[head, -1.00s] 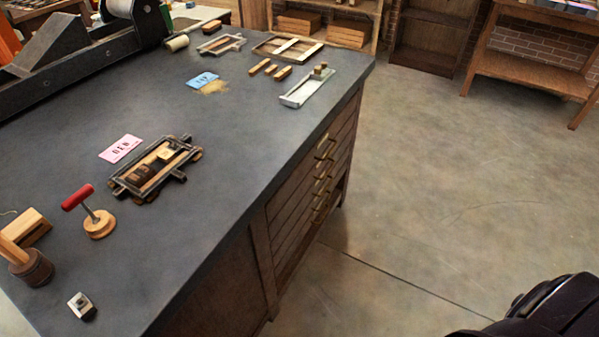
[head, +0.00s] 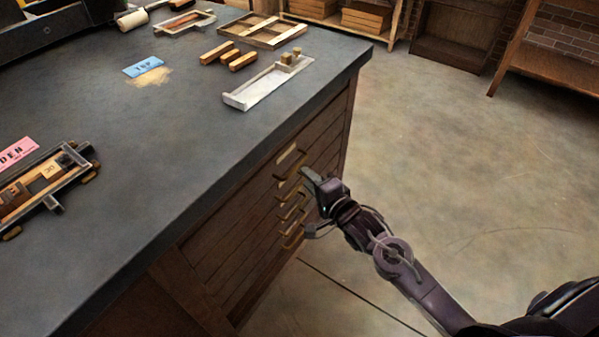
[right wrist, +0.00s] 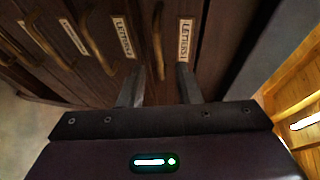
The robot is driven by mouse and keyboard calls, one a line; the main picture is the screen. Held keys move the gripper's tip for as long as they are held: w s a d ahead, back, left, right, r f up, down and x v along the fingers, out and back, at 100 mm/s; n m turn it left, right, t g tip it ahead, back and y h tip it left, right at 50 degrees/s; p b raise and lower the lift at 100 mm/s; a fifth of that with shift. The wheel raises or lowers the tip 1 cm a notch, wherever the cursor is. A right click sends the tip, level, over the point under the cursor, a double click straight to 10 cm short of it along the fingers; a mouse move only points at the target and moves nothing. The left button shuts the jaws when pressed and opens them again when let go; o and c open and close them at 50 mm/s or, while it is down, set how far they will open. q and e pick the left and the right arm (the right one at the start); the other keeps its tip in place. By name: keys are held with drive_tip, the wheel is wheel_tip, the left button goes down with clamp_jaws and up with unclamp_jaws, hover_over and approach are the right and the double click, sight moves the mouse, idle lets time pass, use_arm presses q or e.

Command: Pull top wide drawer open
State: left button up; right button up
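The top wide drawer (head: 262,174) is the uppermost front under the dark worktop, and it looks shut. Its brass handle (head: 290,166) sits below a pale label. In the right wrist view this handle (right wrist: 158,45) stands upright beside a "LETTERS" label (right wrist: 186,40). My right gripper (head: 310,203) is at the drawer fronts with its fingers spread. In the right wrist view, my right gripper (right wrist: 159,86) has one finger on each side of the top handle, with gaps showing. Contact with the drawer front cannot be told. My left gripper is not in view.
Lower drawers with similar brass handles (head: 291,237) lie close below. The worktop edge (head: 225,164) overhangs above. A metal tray (head: 262,85), wooden blocks and a framed form (head: 45,190) lie on the worktop. The floor (head: 440,150) to the right is clear.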

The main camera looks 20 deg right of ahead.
sight(297, 168)
drive_tip(key=shift+x, duration=2.7)
drive_tip(key=shift+d, duration=0.1)
clamp_jaws()
